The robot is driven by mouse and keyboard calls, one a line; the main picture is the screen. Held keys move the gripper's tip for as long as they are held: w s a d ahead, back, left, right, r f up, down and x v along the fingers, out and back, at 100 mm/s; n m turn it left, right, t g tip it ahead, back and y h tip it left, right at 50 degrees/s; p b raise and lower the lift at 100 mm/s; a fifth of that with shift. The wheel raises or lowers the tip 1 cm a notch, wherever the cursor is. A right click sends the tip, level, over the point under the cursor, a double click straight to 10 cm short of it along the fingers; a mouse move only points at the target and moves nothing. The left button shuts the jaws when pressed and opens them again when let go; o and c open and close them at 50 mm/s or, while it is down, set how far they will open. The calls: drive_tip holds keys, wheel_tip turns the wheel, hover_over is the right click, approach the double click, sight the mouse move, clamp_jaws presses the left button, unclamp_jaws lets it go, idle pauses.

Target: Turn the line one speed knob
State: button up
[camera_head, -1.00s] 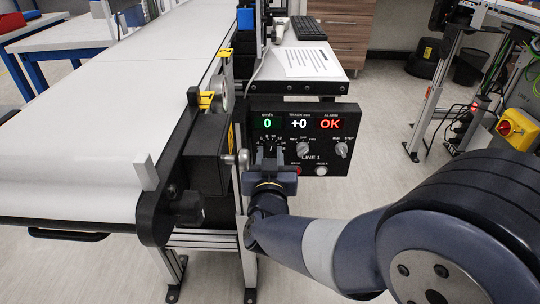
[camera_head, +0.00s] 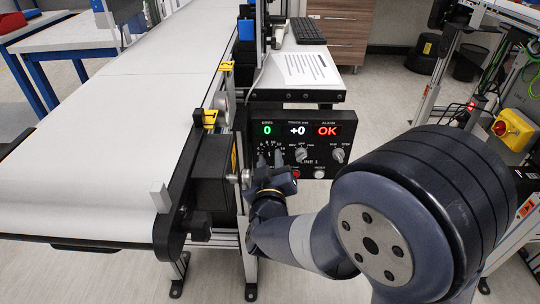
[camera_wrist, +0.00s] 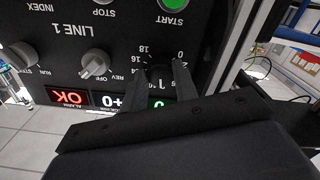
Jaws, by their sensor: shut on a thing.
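The LINE 1 control panel (camera_head: 318,161) is a black box at the conveyor's right side, with displays reading 0, +0 and OK. Its speed knob (camera_wrist: 160,77), dark and ringed by a numbered scale, lies between my fingertips in the upside-down wrist view and is mostly hidden by them. My gripper (camera_head: 270,162) is shut on this knob at the panel's lower left. In the wrist view the two dark fingers of my gripper (camera_wrist: 161,70) stand on either side of it. The exact pointer position cannot be read.
Two grey-white selector knobs, OFF/REV (camera_wrist: 95,62) and RUN/STEP (camera_wrist: 24,55), sit beside it. A green START button (camera_wrist: 173,4) is close by. The conveyor belt (camera_head: 100,150) runs along the left. A shelf with a paper sheet (camera_head: 306,69) is behind the panel.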

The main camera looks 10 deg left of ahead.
drive_tip(key=shift+n, duration=0.6)
drive_tip(key=o, duration=1)
drive_tip(key=p+v, duration=0.2)
drive_tip(key=v, duration=0.8)
drive_tip(key=shift+s, duration=0.4)
drive_tip(key=b+x, duration=0.1)
drive_tip(key=x, duration=1)
drive_tip(key=shift+d+b, duration=0.1)
drive_tip(key=shift+b, duration=0.2)
